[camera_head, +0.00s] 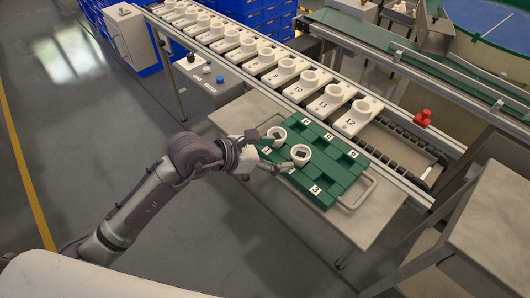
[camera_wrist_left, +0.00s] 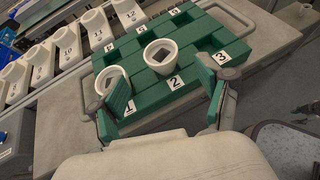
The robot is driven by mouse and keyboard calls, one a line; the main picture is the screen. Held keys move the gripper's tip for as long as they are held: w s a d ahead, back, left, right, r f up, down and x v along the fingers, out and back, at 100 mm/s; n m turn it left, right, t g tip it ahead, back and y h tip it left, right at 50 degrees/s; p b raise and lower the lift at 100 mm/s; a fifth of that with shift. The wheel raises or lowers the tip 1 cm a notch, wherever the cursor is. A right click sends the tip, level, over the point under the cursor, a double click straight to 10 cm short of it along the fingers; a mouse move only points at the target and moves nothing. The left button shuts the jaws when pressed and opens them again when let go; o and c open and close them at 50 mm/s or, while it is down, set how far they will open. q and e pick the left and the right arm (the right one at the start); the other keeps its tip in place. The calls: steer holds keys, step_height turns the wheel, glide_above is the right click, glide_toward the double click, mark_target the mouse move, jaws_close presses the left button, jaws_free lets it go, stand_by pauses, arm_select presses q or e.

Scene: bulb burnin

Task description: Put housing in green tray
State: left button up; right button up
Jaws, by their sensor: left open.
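The green tray (camera_head: 322,192) lies on the grey table, with numbered compartments. Two white ring-shaped housings stand upright in its near row. One housing (camera_head: 300,154) is by label 2; it also shows in the left wrist view (camera_wrist_left: 160,55). The other housing (camera_head: 277,132) is by label 1; it shows partly behind a finger in the left wrist view (camera_wrist_left: 107,76). The compartment by label 3 looks empty. My left gripper (camera_head: 266,154) is open and empty at the tray's near edge. Its fingers (camera_wrist_left: 168,88) spread either side of label 2, apart from that housing. My right gripper is not in view.
A line of white numbered fixtures (camera_head: 322,104) runs along the rail behind the table. A red button (camera_head: 423,118) stands on the rail's right. The tray has metal handles (camera_head: 360,194) at its ends. A grey control box (camera_head: 206,82) stands left.

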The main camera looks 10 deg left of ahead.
arm_select(q)
steer(key=v, duration=0.3)
steer(key=shift+s+a+r, duration=0.2)
steer(key=shift+s, duration=0.05)
